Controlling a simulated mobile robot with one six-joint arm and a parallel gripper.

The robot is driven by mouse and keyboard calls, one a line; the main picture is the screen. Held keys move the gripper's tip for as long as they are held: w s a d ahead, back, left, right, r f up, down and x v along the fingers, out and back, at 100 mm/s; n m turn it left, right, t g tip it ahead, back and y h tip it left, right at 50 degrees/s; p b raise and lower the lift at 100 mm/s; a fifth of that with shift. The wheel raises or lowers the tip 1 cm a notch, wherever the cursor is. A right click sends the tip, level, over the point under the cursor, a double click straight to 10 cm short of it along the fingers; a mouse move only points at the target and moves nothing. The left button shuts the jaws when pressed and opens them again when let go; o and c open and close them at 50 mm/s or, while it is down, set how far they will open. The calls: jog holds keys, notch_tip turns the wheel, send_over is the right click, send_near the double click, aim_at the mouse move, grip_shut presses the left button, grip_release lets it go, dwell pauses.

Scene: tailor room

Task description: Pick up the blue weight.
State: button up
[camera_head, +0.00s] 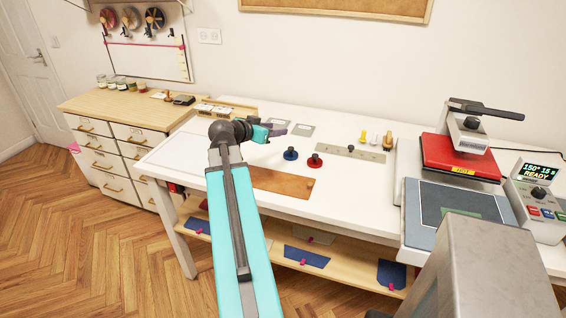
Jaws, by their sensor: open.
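The blue weight (291,154) is a small round piece with a knob on top. It stands upright on the white table (215,160), just behind the brown sheet (283,184). My gripper (284,132) is open and empty at the end of the teal arm. It is above the table, up and to the left of the blue weight in the picture, and apart from it. The gripper is small and dark here, so its fingers show poorly. Nothing hides the blue weight.
A red weight (315,160) stands close to the right of the blue one. Spools (375,138) stand behind the ruler. A red heat press (460,157) fills the table's right side. The table's left front is clear.

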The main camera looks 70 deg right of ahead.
jog(key=b, duration=0.8)
send_near(290, 148)
jog(key=v, duration=0.3)
jog(key=shift+a, duration=0.15)
jog(key=p+x, duration=0.1)
jog(key=x, duration=0.6)
jog(key=shift+d+r, duration=0.1)
jog(key=shift+d, duration=0.15)
jog(key=shift+s+d+f, duration=0.25)
jog(key=shift+d+f, duration=0.05)
jog(key=shift+d, duration=0.2)
jog(key=shift+p+x, duration=1.15)
jog(key=shift+x, duration=1.45)
grip_shut()
